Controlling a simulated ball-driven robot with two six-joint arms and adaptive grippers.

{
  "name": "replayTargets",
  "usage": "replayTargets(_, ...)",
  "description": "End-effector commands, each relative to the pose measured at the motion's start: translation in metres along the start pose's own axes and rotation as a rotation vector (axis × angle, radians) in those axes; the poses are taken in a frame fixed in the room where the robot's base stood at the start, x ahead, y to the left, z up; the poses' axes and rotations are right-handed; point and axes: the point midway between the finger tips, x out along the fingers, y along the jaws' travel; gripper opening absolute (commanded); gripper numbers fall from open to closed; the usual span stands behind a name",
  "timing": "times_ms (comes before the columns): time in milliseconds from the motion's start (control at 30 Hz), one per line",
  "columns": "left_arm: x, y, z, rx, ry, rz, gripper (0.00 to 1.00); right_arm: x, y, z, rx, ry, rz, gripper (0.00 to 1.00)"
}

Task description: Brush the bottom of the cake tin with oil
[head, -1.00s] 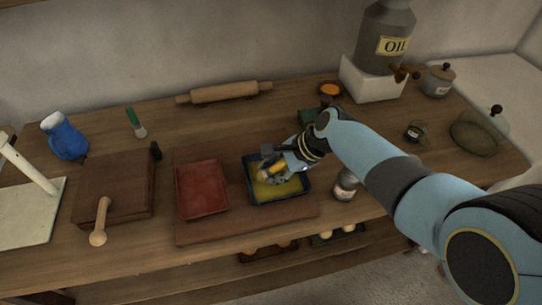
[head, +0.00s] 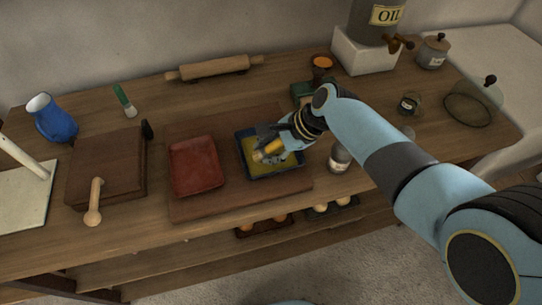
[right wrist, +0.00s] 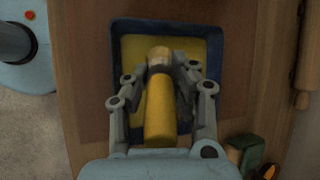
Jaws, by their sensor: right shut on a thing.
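A dark blue rectangular tin (head: 250,174) with a yellow bottom stands on a brown board in the head view. It also shows in the right wrist view (right wrist: 219,100). A red rectangular tin (head: 196,168) stands to its left. My right gripper (head: 268,147) is over the blue tin, shut on a brush with a yellow handle (head: 270,148). In the right wrist view, the handle (right wrist: 160,110) lies between the fingers. The oil urn (head: 372,22) stands at the back right. My left gripper is not in view.
A grey-lidded jar (head: 340,158) stands close to the right of the blue tin, near my arm. A green-handled brush (head: 123,98), a blue jug (head: 53,119) and a rolling pin (head: 214,68) lie or stand further back.

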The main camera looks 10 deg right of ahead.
Motion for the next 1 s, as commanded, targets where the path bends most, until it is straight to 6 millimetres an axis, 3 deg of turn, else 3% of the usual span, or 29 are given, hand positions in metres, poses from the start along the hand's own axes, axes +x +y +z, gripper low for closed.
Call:
replayTargets(700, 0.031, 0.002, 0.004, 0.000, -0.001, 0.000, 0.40, 0.017, -0.045, -0.010, 0.000, -0.001, -0.001, 0.00)
replayTargets(1000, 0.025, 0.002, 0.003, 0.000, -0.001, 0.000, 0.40, 0.015, -0.046, -0.009, 0.002, 0.000, 0.000, 0.00)
